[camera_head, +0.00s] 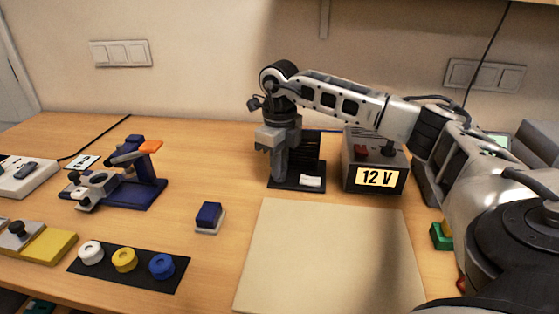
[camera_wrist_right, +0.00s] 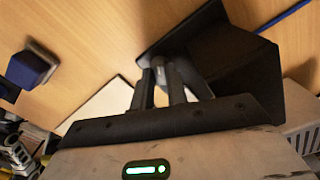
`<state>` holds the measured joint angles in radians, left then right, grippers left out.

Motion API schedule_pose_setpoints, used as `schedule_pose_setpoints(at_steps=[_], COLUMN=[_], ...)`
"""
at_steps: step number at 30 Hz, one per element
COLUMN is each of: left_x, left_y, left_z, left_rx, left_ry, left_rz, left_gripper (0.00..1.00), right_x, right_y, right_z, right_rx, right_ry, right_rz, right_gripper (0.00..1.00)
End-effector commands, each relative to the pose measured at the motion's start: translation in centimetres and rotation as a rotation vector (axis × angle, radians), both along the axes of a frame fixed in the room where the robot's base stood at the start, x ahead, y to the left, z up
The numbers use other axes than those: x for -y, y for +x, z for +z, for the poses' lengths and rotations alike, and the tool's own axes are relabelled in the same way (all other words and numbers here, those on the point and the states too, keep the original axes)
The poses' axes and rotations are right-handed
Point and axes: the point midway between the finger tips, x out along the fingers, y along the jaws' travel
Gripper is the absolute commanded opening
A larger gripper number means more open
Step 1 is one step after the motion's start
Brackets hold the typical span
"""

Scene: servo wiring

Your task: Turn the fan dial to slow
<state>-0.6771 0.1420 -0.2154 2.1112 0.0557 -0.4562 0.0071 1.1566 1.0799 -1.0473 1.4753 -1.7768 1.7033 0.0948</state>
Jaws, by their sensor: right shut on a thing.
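My right gripper (camera_head: 278,168) reaches down in front of a black device (camera_head: 312,152) with a flat base and a small white label (camera_head: 310,181), probably the fan. In the right wrist view its fingers (camera_wrist_right: 163,85) are shut on a small grey part, seemingly the dial (camera_wrist_right: 160,66), at the black device (camera_wrist_right: 232,62). The fingers cover most of the dial, so its setting cannot be read. My left gripper is not in view.
A 12 V supply box (camera_head: 376,178) stands right of the device. A beige board (camera_head: 325,255) lies in front. A blue switch block (camera_head: 209,216), a blue clamp fixture (camera_head: 140,180) and a black strip with coloured knobs (camera_head: 140,279) are at left. Bare table lies between.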

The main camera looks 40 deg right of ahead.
Motion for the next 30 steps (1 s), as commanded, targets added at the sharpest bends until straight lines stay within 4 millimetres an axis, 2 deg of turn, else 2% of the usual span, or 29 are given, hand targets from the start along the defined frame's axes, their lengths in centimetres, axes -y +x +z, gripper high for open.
schedule_pose_setpoints(at_steps=[20, 21, 22, 30], left_x=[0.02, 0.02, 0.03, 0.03], left_y=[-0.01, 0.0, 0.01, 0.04], left_z=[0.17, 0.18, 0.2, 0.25], left_rx=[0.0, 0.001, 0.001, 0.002], left_ry=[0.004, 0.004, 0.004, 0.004], left_rz=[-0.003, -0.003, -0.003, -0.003], left_gripper=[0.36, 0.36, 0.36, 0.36], right_x=[0.0, 0.0, 0.0, 0.01], right_y=[0.04, 0.04, 0.03, 0.02], right_z=[0.07, 0.07, 0.07, 0.05], right_rx=[0.002, 0.002, 0.002, 0.001], right_ry=[0.0, 0.0, 0.0, -0.001], right_rz=[0.064, 0.064, 0.064, 0.061], right_gripper=[0.0, 0.27, 0.35, 0.38])
